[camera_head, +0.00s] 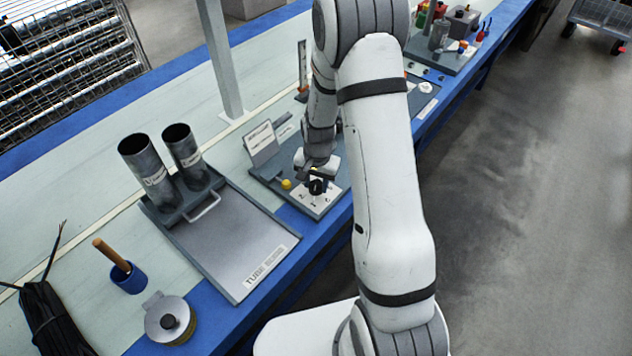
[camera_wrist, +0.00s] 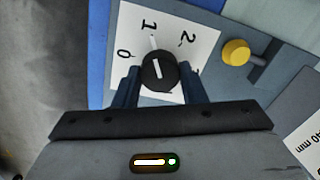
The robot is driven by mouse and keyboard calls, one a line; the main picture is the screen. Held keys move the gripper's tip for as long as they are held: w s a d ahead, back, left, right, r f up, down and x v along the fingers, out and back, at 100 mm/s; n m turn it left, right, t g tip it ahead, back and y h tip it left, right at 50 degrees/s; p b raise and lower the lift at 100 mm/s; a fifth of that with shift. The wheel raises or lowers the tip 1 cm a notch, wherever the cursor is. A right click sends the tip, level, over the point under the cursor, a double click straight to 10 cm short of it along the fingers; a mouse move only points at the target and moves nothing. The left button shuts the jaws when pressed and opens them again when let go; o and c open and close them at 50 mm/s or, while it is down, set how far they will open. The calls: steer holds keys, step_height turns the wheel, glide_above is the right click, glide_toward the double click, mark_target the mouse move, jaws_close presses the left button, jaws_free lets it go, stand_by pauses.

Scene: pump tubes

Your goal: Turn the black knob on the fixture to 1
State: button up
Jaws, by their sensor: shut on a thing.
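The black knob (camera_wrist: 160,73) sits on a white dial plate (camera_wrist: 190,45) marked 0, 1, 2 and a partly hidden further mark. The white line on the knob points up in the wrist view, roughly toward the 1. My gripper (camera_wrist: 160,82) is shut on the knob, one finger on each side. In the head view my gripper (camera_head: 317,176) is over the fixture (camera_head: 268,176), with the dark knob (camera_head: 317,187) just under it and the dial plate (camera_head: 310,203) around it.
A yellow knob (camera_wrist: 236,52) stands beside the dial plate. An upright sign (camera_head: 262,143) stands on the fixture. A grey tray (camera_head: 236,240) with two dark tubes (camera_head: 150,170) lies left of it. A post (camera_head: 219,60) rises behind.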

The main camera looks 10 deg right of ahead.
mark_target(316, 185)
steer(key=o, duration=1)
steer(key=shift+r, duration=3.9)
steer(key=shift+p, duration=0.3)
steer(key=s+r+n+p, duration=0.2)
steer(key=s+r, duration=0.5)
steer(key=r, duration=0.1)
steer(key=s+r+n+t+p, duration=0.1)
steer(key=s+r+n+p, duration=0.1)
steer(key=s+r, duration=0.5)
steer(key=s+r+n+t+p, duration=0.1)
steer(key=s+r+n+p, duration=0.1)
steer(key=s+r, duration=0.5)
step_height(316, 185, up, 4)
steer(key=shift+r+n, duration=0.1)
steer(key=shift+n, duration=0.2)
